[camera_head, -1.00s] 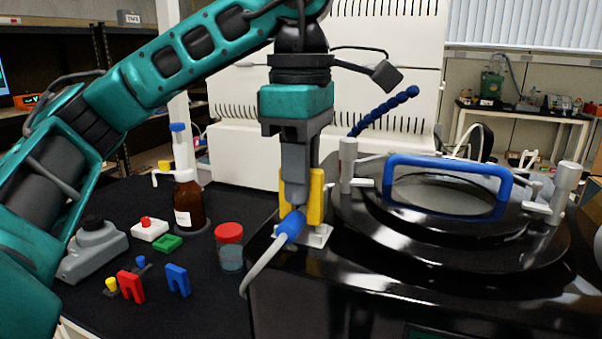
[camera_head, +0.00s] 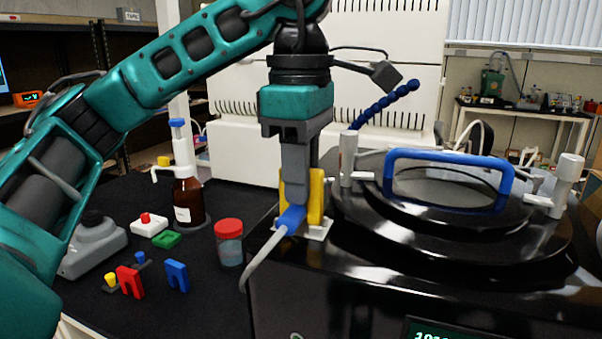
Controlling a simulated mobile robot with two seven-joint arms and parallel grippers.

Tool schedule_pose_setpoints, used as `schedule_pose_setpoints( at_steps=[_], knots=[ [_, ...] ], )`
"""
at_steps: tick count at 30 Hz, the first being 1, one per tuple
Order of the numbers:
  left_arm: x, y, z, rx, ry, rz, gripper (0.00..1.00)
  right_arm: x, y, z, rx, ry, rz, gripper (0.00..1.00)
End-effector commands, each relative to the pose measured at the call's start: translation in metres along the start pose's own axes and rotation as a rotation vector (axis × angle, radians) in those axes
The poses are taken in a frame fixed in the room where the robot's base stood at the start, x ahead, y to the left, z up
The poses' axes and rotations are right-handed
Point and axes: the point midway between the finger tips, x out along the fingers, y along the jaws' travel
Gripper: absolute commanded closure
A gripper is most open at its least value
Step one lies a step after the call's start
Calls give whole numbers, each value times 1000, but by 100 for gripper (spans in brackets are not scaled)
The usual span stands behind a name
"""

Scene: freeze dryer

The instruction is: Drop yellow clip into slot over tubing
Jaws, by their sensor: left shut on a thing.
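My left gripper (camera_head: 297,182) points straight down and is shut on the yellow clip (camera_head: 317,197). The clip's yellow sides show to the left and right of the grey fingers. The clip is above a pale slot base (camera_head: 318,229) on the dark machine's near left corner. The tubing (camera_head: 264,261) is light grey with a blue end (camera_head: 290,219). It runs up to the clip and passes in front of its lower part. I cannot tell how deep the clip sits in the slot, since fingers and tubing hide it. My right gripper is not in view.
The freeze dryer lid (camera_head: 447,217) with a blue handle (camera_head: 449,159) is close on the right. A red-capped jar (camera_head: 229,243), a brown bottle (camera_head: 187,204), a red clip (camera_head: 130,282) and a blue clip (camera_head: 177,276) stand on the black table to the left.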

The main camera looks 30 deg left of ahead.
Motion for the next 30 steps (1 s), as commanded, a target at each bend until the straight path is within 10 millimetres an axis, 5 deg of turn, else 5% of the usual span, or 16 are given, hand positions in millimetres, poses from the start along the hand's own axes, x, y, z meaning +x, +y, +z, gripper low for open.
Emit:
schedule_pose_setpoints(
  at_steps=[25,26,30],
  knots=[
    [14,-2,1,8,9,-16,100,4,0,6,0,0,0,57],
    [14,-2,1,9,9,-16,80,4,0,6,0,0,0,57],
    [15,-2,1,9,9,-15,73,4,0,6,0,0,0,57]
  ],
)
